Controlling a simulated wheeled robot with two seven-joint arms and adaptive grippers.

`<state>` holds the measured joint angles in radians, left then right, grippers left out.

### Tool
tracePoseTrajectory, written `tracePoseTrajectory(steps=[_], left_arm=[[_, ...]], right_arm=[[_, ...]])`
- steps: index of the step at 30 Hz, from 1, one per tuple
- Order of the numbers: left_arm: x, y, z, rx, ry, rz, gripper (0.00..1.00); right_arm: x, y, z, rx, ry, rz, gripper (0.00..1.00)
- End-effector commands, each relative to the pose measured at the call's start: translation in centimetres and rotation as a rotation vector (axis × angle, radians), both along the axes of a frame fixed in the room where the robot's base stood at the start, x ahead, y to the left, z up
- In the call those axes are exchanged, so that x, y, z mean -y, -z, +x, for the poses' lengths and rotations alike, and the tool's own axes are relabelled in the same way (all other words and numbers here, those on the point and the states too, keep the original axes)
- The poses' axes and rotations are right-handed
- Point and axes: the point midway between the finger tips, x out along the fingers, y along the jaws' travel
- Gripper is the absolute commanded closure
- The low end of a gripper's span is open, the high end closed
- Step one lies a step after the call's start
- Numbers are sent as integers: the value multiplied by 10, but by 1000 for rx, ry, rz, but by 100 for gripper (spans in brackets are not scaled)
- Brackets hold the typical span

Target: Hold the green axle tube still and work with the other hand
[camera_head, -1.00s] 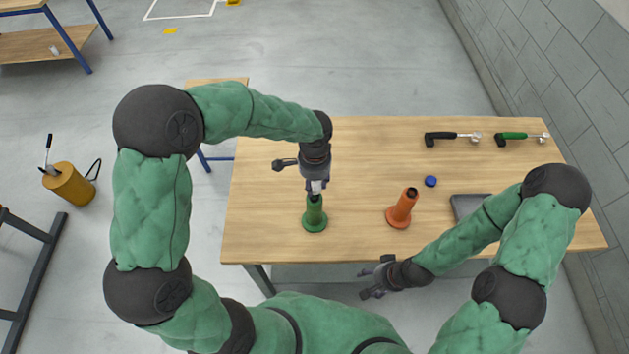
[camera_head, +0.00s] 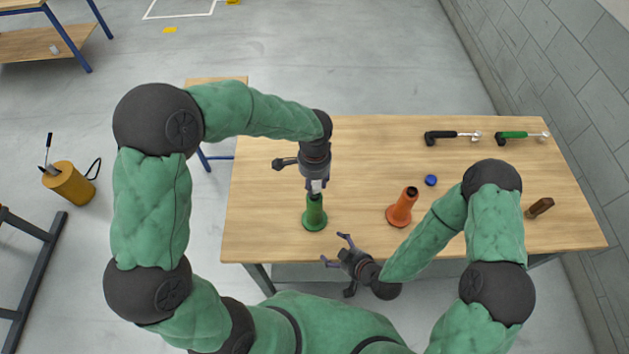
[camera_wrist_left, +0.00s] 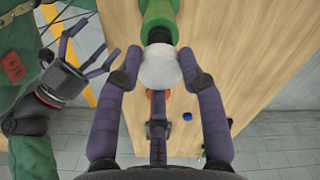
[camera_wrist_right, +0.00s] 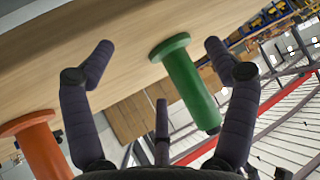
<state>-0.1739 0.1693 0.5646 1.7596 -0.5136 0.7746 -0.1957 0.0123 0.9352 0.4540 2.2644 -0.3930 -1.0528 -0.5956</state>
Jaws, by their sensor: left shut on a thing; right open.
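The green axle tube (camera_head: 314,215) stands upright on its round flange near the table's front edge. My left gripper (camera_head: 316,186) is above it, shut on a white round piece (camera_wrist_left: 160,68) at the tube's dark top end. I cannot tell whether that piece is fixed to the tube. My right gripper (camera_head: 335,249) is open and empty at the front edge, below and right of the tube. In the right wrist view, the green tube (camera_wrist_right: 188,85) shows beyond the spread fingers, apart from them.
An orange flanged tube (camera_head: 402,208) stands right of the green one. A blue cap (camera_head: 431,180) lies behind it. Two hammer-like tools (camera_head: 455,135) (camera_head: 520,136) lie at the back right, and a brown block (camera_head: 540,207) on the right. The table (camera_head: 265,150) is clear at back left.

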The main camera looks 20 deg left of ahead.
Motion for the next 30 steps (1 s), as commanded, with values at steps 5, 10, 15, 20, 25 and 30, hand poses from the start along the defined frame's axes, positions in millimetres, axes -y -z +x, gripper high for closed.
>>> tracePoseTrajectory(steps=[5,10,15,20,25,30], left_arm=[[0,0,0,0,0,0,78],[0,0,0,0,0,0,78],[0,0,0,0,0,0,78],[0,0,0,0,0,0,78],[0,0,0,0,0,0,78],[0,0,0,0,0,0,78]], right_arm=[[-20,-23,42,188,-8,116,14],[-30,-36,57,276,-20,175,14],[-36,-38,63,297,-23,190,14],[-47,-32,72,297,-24,189,14],[-62,-23,85,294,-24,188,14],[-77,-15,98,296,-23,189,14]])
